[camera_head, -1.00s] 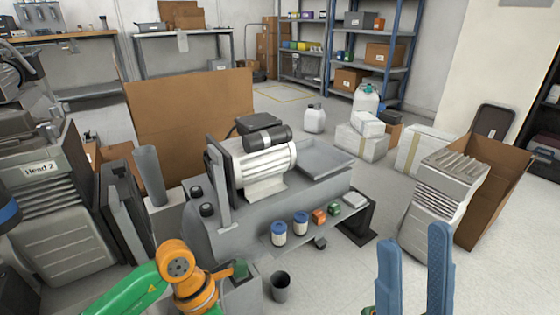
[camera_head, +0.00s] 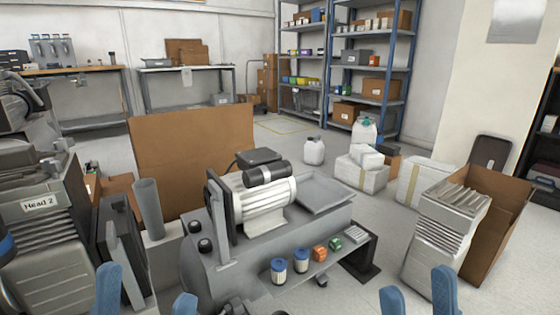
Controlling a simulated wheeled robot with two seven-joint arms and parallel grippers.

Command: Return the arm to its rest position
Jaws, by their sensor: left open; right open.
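My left gripper (camera_head: 147,296) shows at the lower left, with its two blue fingers apart and nothing between them. My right gripper (camera_head: 418,295) shows at the lower right edge, also with two blue fingers apart and nothing between them. Only the upper parts of the fingers are in view; the arms behind them are cut off by the bottom edge. Neither gripper appears to hold anything.
A grey compressor (camera_head: 262,205) with its tank stands in the middle, between the grippers. A unit labelled Head 2 (camera_head: 45,235) is at left. A ribbed grey unit (camera_head: 443,240) and an open carton (camera_head: 500,215) are at right.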

